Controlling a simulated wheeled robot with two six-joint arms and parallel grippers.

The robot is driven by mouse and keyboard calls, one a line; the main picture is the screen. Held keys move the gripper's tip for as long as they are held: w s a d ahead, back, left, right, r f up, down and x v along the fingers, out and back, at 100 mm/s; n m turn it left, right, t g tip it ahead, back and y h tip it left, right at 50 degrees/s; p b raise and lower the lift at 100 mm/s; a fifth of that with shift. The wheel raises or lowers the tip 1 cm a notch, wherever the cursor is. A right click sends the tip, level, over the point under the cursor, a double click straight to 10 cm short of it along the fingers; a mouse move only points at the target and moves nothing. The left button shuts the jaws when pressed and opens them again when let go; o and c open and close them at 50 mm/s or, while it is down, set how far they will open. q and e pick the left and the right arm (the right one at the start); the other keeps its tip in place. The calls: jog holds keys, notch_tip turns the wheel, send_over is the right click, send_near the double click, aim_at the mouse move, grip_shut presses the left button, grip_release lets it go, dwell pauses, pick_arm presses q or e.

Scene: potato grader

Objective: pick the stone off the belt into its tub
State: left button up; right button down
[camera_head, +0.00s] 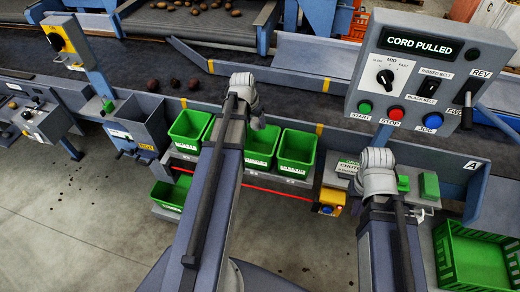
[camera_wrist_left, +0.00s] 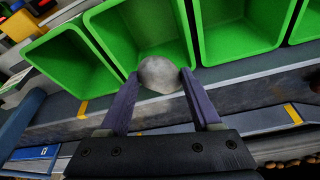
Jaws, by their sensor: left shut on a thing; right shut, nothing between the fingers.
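The stone (camera_wrist_left: 160,73) is a pale grey rounded lump in the left wrist view. My left gripper (camera_wrist_left: 158,88) is shut on it, with one finger on each side. The stone shows in front of a green tub (camera_wrist_left: 125,25), overlapping its near rim; its height above the tub is unclear. In the head view my left gripper (camera_head: 250,112) is over the row of green tubs (camera_head: 297,147) beside the belt (camera_head: 130,62), and the stone is not distinguishable there. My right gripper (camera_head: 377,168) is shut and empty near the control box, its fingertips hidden.
Several dark potatoes (camera_head: 174,83) lie on the belt at left. A control panel (camera_head: 425,75) reading "CORD PULLED" stands at right. A green crate (camera_head: 450,240) is at lower right. A lower green tub (camera_head: 170,192) sits beneath the row.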

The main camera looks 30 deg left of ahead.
pick_arm(q)
notch_tip(320, 180, down, 6)
jog(key=b, duration=0.5)
jog(key=shift+b, duration=0.35)
jog(key=o, duration=1.5)
jog(key=shift+o, duration=0.2)
jog(key=shift+r, duration=0.15)
jog(key=p+v, duration=0.7)
jog(key=shift+s+r+p, duration=0.15)
jog(key=shift+r+p, duration=0.15)
jog(key=shift+r, duration=0.05)
jog(key=shift+f, duration=0.1)
